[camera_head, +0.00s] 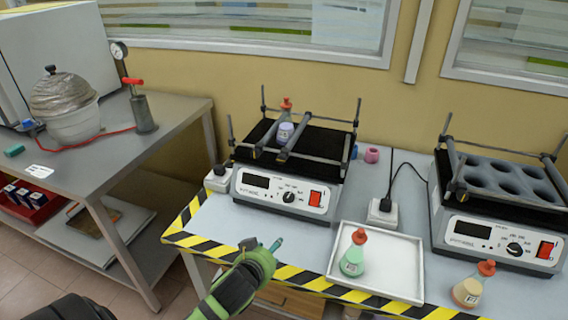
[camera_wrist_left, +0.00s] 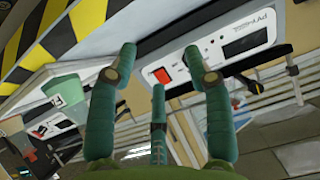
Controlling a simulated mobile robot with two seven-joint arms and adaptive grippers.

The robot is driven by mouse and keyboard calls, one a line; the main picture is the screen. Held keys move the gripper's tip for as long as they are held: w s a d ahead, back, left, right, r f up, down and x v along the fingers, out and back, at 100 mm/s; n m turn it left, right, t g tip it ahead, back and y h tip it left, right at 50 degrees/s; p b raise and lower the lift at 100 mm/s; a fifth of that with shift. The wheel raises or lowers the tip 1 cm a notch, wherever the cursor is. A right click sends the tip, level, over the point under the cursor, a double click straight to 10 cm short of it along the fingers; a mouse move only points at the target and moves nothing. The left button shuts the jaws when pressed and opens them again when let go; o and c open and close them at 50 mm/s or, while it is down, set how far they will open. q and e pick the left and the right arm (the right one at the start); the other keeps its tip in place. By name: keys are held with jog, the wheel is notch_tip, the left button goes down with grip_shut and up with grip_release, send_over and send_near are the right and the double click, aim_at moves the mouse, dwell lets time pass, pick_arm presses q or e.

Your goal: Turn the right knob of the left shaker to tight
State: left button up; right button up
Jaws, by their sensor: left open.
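The left shaker (camera_head: 272,188) stands on the bench with a white front panel, a small display, a dial and a red switch. Two clamp bars cross its black platform, with dark knobs at their front ends: a left knob (camera_head: 256,152) and a right knob (camera_head: 282,156). Whether the right knob is tight cannot be told. My left gripper (camera_head: 262,246) is open and empty, in front of and below the shaker. In the left wrist view, its spread green fingers (camera_wrist_left: 158,64) are before the inverted panel (camera_wrist_left: 215,55).
A white tray (camera_head: 408,288) holds a green flask (camera_head: 353,258). An orange flask (camera_head: 468,290) stands right of it. The right shaker (camera_head: 497,236) is at the far right. A white power plug block (camera_head: 381,213) lies between the shakers. Striped tape (camera_head: 200,245) marks the bench edge.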

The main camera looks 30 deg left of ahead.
aim_at(280, 160)
pick_arm(q)
jog(key=shift+w+a+r+n+t+p, duration=0.15)
jog(key=shift+w+a+r+t, duration=1.2)
jog(key=shift+w+r, duration=1.25)
jog(key=shift+w+a+r+n+t+p, duration=0.15)
jog(key=shift+w+a+r+t, duration=1.15)
jog(key=shift+w, duration=2.25)
jog(key=shift+w+a+r+n+t+p, duration=0.15)
jog(key=shift+w+a+r+t, duration=0.6)
jog(key=shift+w+a+r, duration=1.9)
jog(key=shift+w+d+f, duration=0.25)
jog(key=shift+w+d, duration=0.2)
jog(key=shift+d, duration=0.25)
grip_shut()
